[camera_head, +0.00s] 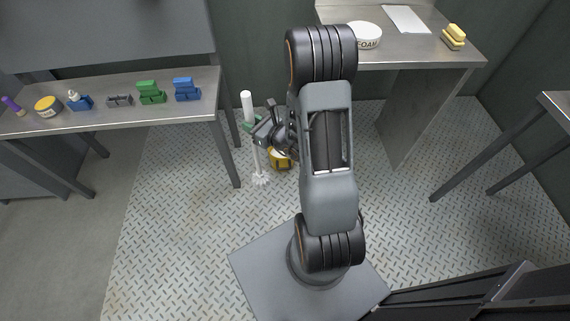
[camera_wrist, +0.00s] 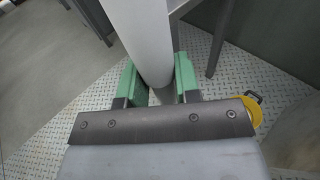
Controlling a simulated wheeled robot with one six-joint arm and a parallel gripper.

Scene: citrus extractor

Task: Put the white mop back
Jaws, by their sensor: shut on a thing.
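The white mop (camera_head: 258,160) stands nearly upright between the left table and the right bench, its head (camera_head: 261,180) low at the diamond-plate floor. Whether the head touches the floor I cannot tell. My gripper (camera_head: 252,128) is shut on the upper part of the handle. In the wrist view the white handle (camera_wrist: 147,40) runs between the green fingers of my gripper (camera_wrist: 160,82). The middle of the handle is partly hidden by my gripper in the head view.
A yellow bucket-like object (camera_head: 280,160) sits on the floor just right of the mop, partly hidden by my arm. The left table (camera_head: 110,115) holds several small items. The right bench (camera_head: 405,48) holds a white round tub (camera_head: 367,37) and a yellow sponge-like block (camera_head: 454,37).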

